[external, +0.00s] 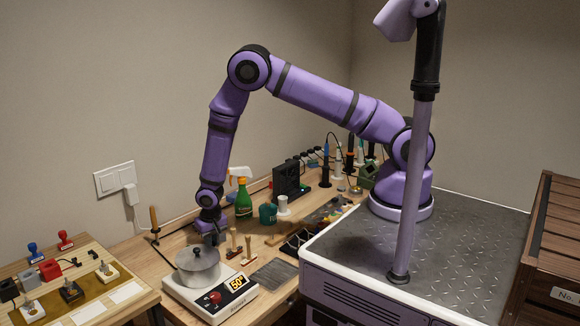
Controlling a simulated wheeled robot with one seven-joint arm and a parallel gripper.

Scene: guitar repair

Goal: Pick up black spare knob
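My gripper (212,238) hangs pointing down at the right rim of a grey lidded pot (198,274) in the external view. Its fingers are small and dark here, so I cannot tell whether they are open or shut, or whether they touch the pot. The pot stands on a white hot plate (240,302) with a red knob and a lit display. I cannot pick out a black spare knob with certainty. It may be too small to see at this distance or hidden behind my gripper or the pot.
Wooden-handled tools (233,243) stand just right of the pot, near a dark grey mat (273,273). A green spray bottle (243,200) and a teal mug (267,214) are behind. A board (135,297) at left holds several small parts. A wall outlet (115,179) is behind.

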